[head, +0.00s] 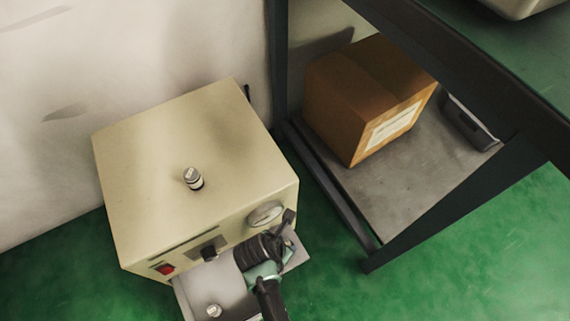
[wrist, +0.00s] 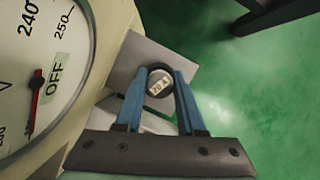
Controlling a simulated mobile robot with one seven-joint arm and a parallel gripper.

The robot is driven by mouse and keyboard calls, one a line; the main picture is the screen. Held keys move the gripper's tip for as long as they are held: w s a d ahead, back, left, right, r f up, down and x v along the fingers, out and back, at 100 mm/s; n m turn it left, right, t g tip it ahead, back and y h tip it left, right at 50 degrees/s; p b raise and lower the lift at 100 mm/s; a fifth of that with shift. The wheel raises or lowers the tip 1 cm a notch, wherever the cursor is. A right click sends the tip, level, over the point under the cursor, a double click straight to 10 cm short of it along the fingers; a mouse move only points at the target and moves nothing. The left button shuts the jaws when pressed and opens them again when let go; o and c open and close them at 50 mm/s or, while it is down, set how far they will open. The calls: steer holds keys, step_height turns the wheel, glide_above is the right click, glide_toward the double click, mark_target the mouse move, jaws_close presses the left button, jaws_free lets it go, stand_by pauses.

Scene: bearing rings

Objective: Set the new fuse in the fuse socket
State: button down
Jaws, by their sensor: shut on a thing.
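My gripper (wrist: 158,92) is shut on a round-topped fuse (wrist: 159,82) marked "20 A", its blue fingers on either side of it. The fuse is over a grey plate (wrist: 134,58); whether it touches the plate or a socket there is hidden. In the head view my gripper (head: 289,236) is at the right end of the grey ledge (head: 190,290) in front of the beige cabinet. A similar fuse-like piece (head: 193,179) stands on the cabinet's top, and another small capped piece (head: 213,310) is on the ledge's left part. The fuse socket cannot be made out.
A dark-framed rack (head: 375,262) with a cardboard box (head: 350,85) stands to the right. Green floor (head: 480,270) lies clear in front.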

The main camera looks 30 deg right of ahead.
steer(key=shift+f, duration=0.3)
steer(key=c, duration=0.8)
jaws_free()
steer(key=shift+r, duration=0.15)
steer(key=p+v, duration=1)
steer(key=p, duration=0.2)
steer(key=shift+r+p, duration=0.35)
steer(key=shift+r, duration=0.05)
steer(key=shift+s+a, duration=0.1)
